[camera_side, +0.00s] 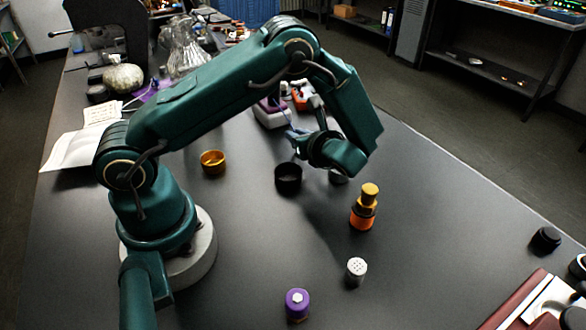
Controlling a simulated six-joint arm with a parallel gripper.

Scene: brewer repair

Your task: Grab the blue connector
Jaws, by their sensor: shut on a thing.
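My gripper (299,141) is near the middle of the table, pointing toward the back left, below my forearm. It is shut on a small bluish piece, which looks like the blue connector (293,131). The fingers and the piece are tiny here, so the exact grip is hard to see. A white and purple device (271,117) stands just behind the gripper. I cannot tell whether the connector touches it.
A black cup (288,179) stands just below the gripper, with a brass ring (213,162) to its left. An orange and brass part (364,207), a white perforated cap (356,271) and a purple part (297,304) stand nearer. The right-middle table is clear.

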